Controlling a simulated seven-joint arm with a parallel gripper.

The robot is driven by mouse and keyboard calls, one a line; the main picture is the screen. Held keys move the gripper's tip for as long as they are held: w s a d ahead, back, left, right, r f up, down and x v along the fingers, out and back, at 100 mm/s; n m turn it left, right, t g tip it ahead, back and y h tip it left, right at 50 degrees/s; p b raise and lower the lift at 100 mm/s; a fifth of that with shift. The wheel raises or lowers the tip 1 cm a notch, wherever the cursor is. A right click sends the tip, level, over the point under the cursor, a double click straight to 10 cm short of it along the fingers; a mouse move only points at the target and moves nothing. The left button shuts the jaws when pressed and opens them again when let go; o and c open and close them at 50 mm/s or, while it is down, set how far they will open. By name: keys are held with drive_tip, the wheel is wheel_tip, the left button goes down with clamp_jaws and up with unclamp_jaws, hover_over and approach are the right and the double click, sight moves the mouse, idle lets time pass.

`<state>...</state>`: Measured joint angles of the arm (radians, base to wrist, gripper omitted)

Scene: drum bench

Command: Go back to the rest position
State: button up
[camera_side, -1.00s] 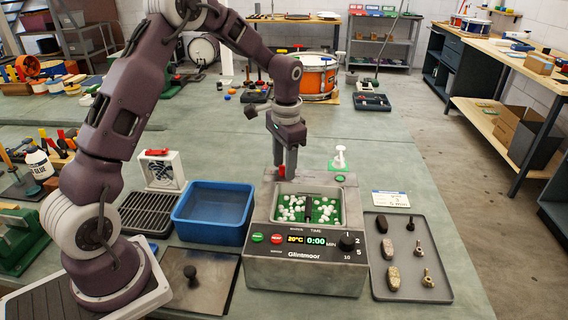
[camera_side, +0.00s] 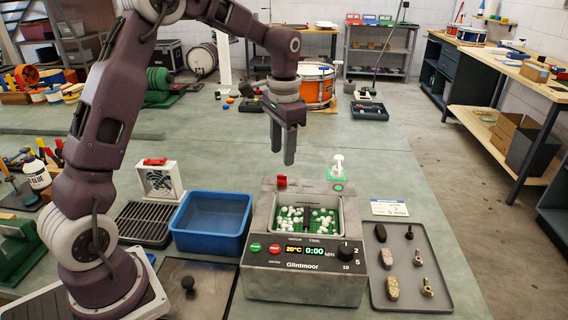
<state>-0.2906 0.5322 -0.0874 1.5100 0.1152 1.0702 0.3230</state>
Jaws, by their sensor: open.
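My gripper (camera_side: 282,158) hangs in the air, pointing down, above the back edge of a grey machine (camera_side: 305,284) marked Glintmoor. Its fingers hold nothing. The machine's basin (camera_side: 340,212) is open on top and holds many small white and green pieces. A white pump-like part (camera_side: 337,165) stands on a green base at the back right. The machine's display reads 0:00.
A blue tub (camera_side: 212,222) and a black rack (camera_side: 146,222) stand left of the machine. A grey tray (camera_side: 435,280) with several small stones and metal parts lies right, with a white card (camera_side: 389,208) behind it. An orange drum (camera_side: 317,85) stands farther back. The bench behind my gripper is mostly clear.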

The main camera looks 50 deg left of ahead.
drive_tip(key=s+d+r+t, duration=0.3)
drive_tip(key=s+d+r, duration=0.4)
drive_tip(key=s+r, duration=0.45)
drive_tip(key=s+d+f+n+t, duration=0.1)
drive_tip(key=s+d, duration=0.1)
drive_tip(key=s, duration=0.6)
drive_tip(key=s+d+f+t, duration=0.1)
drive_tip(key=s+d, duration=0.1)
drive_tip(key=s, duration=0.6)
drive_tip(key=shift+s+d+f+n+h, duration=0.15)
drive_tip(key=shift+d+f+n+h, duration=0.1)
drive_tip(key=shift+f+n+h, duration=0.15)
